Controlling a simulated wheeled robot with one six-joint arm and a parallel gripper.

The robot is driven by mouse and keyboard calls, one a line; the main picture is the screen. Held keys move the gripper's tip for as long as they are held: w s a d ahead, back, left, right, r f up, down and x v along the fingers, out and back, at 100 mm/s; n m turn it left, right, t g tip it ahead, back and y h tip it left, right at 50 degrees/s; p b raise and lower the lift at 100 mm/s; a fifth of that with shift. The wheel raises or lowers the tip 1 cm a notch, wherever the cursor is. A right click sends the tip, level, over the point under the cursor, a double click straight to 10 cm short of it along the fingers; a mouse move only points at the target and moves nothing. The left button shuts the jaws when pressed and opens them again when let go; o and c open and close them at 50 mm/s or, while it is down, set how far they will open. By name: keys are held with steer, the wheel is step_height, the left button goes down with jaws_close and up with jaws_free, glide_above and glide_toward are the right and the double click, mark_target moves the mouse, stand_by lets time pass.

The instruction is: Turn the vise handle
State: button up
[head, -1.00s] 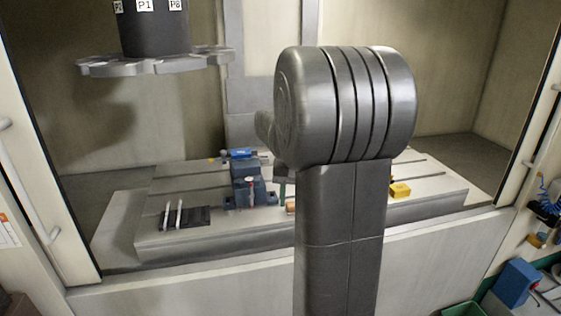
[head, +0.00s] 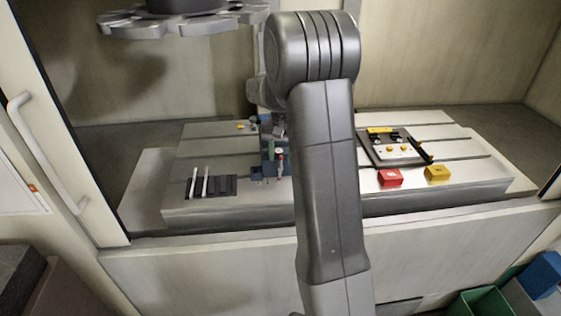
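The blue-grey vise (head: 258,173) stands on the slotted machine table, just left of my arm. Much of it is hidden behind my arm and wrist. A small red-tipped part (head: 281,156) with a pale shaft shows at the vise, and it may be the handle, though it is too small to be sure. My gripper (head: 278,132) is a dark shape just above the vise, largely covered by my arm. Its fingers are not clear, and I cannot tell whether it touches the handle.
The machine table (head: 190,160) has a dark rack (head: 211,186) with white pieces at the left. A red block (head: 390,177), a yellow block (head: 437,174) and a plate (head: 395,148) with small parts lie to the right. A toothed disc (head: 180,22) hangs above left.

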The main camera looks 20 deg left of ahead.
mark_target(280, 166)
steer(key=shift+a+f, duration=0.1)
steer(key=shift+f, duration=1.95)
jaws_close()
steer(key=shift+s, duration=0.1)
steer(key=t+h, duration=0.1)
steer(key=h+b, duration=0.1)
steer(key=h, duration=0.1)
steer(key=shift+s+a+f+t, duration=0.15)
steer(key=shift+a+t, duration=0.25)
steer(key=h+b, duration=0.1)
steer(key=t+h+b, duration=0.2)
steer(key=shift+s+a+f, duration=0.15)
steer(key=shift+a+f, duration=0.1)
steer(key=h+b, duration=0.1)
steer(key=t+h+b, duration=0.2)
steer(key=h, duration=0.1)
steer(key=shift+s+a+f+b, duration=0.1)
steer(key=shift+a+f+b, duration=0.1)
steer(key=shift+f+b, duration=0.15)
steer(key=shift+s+a+t+h+b, duration=0.1)
steer(key=shift+t+h+b, duration=1)
steer(key=shift+h+b, duration=0.45)
